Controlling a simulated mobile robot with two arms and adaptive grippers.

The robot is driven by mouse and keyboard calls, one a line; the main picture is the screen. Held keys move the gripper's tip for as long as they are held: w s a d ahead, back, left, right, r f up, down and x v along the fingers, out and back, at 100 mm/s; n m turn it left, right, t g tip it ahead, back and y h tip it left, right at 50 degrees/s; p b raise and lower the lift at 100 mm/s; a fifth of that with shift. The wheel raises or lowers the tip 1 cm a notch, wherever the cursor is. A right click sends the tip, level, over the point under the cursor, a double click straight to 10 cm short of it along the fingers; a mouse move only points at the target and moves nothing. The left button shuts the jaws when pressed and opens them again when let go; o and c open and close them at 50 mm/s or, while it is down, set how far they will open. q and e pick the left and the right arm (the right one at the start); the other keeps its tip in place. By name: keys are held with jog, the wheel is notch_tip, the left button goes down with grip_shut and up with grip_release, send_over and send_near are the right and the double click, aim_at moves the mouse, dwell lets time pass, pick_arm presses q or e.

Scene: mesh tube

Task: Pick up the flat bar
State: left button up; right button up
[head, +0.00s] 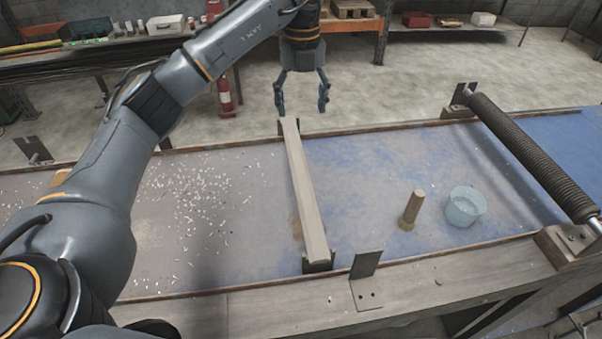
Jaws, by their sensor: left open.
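The flat bar (307,193) is a long, pale, straight bar. It lies across the blue worktable (375,170), from the far rim to the near rim. Its near end sits at a dark metal bracket (319,264) by the near rim. My left gripper (302,108) is open and empty, with its fingers pointing down. In the picture it is just above the far end of the bar, and its fingers look apart from it. I cannot tell its exact height. My right gripper is not in view.
A wooden peg (411,210) and a translucent cup (465,206) stand right of the bar. A dark ribbed roller (530,155) spans the table's right part. Small white scraps (195,197) litter the left part. An upright bracket (365,280) stands on the near edge.

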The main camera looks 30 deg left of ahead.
pick_arm(q)
notch_tip(320, 180, down, 4)
jog(key=b, duration=0.4)
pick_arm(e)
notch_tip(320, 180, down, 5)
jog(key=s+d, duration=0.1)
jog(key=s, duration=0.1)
pick_arm(q)
jog(key=p, duration=0.1)
send_over(301, 171)
notch_tip(301, 171, down, 8)
jog(key=shift+s+d+f, duration=0.1)
jog(key=shift+f, duration=0.45)
jog(key=shift+f+p, duration=0.55)
jog(key=shift+p, duration=0.1)
notch_tip(301, 171, down, 4)
jog(key=shift+r+p, duration=0.2)
jog(key=shift+p, duration=0.6)
jog(key=shift+a+f, duration=0.2)
jog(key=shift+f, duration=0.2)
jog(key=c, duration=0.5)
grip_shut()
jog(key=shift+r, duration=0.15)
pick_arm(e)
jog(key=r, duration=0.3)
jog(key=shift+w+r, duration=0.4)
